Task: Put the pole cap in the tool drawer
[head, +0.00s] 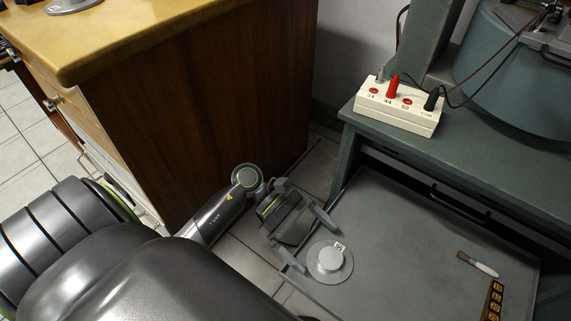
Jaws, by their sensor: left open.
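The pole cap (330,261), a round pale metal disc with a raised centre and a small white label, rests in the open tool drawer (400,225), near the drawer's left side. It looks flat and upright on the grey drawer floor. My left gripper (312,242) is open beside the cap, at its upper left, with its two fingers spread and nothing between them. The fingers appear apart from the cap. My right gripper is not in view.
In the drawer lie a brush (478,263) and a dark strip with numbers (493,300). A white terminal box (399,108) with red and black plugs stands on the green bench. A wooden cabinet (200,120) stands left, with another round metal piece (72,5) on top.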

